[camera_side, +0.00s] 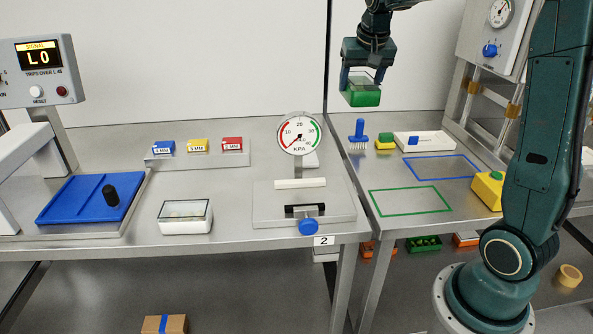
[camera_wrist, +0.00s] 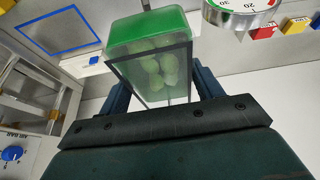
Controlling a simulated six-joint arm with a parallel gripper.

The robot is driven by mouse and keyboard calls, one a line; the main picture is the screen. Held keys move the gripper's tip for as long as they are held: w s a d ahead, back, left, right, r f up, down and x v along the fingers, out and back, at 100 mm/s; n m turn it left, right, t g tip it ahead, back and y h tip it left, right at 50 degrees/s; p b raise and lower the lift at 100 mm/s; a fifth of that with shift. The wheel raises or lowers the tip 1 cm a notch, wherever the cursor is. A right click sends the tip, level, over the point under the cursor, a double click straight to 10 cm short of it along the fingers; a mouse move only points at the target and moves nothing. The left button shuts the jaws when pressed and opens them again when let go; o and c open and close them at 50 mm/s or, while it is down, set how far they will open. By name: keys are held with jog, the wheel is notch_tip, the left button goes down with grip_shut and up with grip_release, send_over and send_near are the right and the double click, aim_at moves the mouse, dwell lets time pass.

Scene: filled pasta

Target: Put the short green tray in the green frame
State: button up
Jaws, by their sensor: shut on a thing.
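My gripper (camera_side: 368,84) is shut on the short green tray (camera_side: 362,98) and holds it high above the right-hand bench. In the wrist view the green tray (camera_wrist: 146,30) sits between the fingers, with a clear, dark-rimmed part and several pale round pieces showing inside. The green frame (camera_side: 410,200) is a green outline on the right bench top, near its front edge, and is empty. The tray is above and behind it, apart from it. The green frame does not show in the wrist view.
A blue frame (camera_side: 440,167) lies behind the green one and is empty. A blue brush (camera_side: 358,135), a yellow and green block (camera_side: 385,141) and a white tray (camera_side: 425,140) stand along the back. A yellow box (camera_side: 488,190) stands right of the green frame. A gauge (camera_side: 300,134) rises on the left bench.

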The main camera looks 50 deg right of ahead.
jog(key=s+d+r+m+g, duration=0.1)
jog(key=s+d+m+g, duration=0.15)
jog(key=s+m, duration=0.6)
jog(key=s+d+r+m+g, duration=0.15)
jog(key=s+m+g, duration=0.25)
jog(key=s+m, duration=0.5)
notch_tip(320, 180, down, 8)
jog(key=w, duration=0.1)
jog(key=shift+w+d+f+m, duration=0.2)
jog(key=shift+m, duration=0.15)
notch_tip(320, 180, down, 16)
jog(key=shift+f, duration=0.1)
dwell(0.4)
jog(key=shift+f, duration=1.9)
jog(key=shift+f, duration=0.1)
